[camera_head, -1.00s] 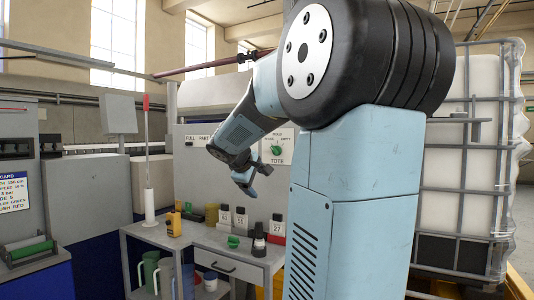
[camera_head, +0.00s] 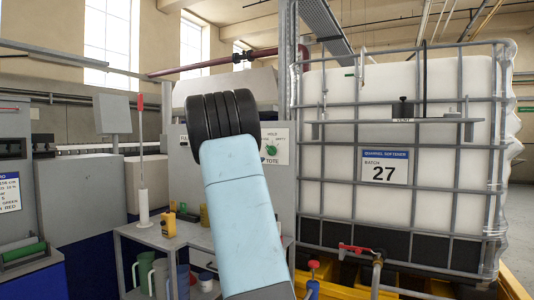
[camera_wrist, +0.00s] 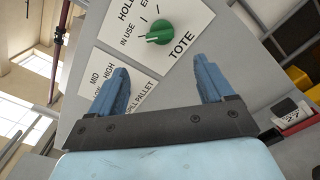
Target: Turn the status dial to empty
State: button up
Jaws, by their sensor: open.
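The status dial is a green knob (camera_wrist: 160,33) on a white plate marked HOLD, IN USE and TOTE, with a label starting EM partly cut off at the top edge. Its ridge slants toward the left in the wrist view, on the IN USE side; its exact setting is hard to tell. In the head view the green dial (camera_head: 270,149) shows just right of my arm. My gripper (camera_wrist: 161,74) is open and empty, its blue fingers apart below the knob in the wrist view and not touching it. In the head view my arm hides the gripper.
A second plate (camera_wrist: 110,75) reading MID, HIGH and SPILL PALLET is left of the dial plate. A large caged white tote (camera_head: 400,130) labelled 27 stands at right, with a red-handled valve (camera_head: 355,247) below. A grey bench (camera_head: 165,235) with bottles and jugs is at lower left.

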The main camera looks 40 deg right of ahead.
aim_at(269, 151)
jog(key=x, duration=1.2)
jog(key=shift+d, duration=0.25)
jog(key=shift+f, duration=0.1)
jog(key=c, duration=1)
jog(key=shift+a, duration=0.15)
jog(key=shift+c, duration=0.2)
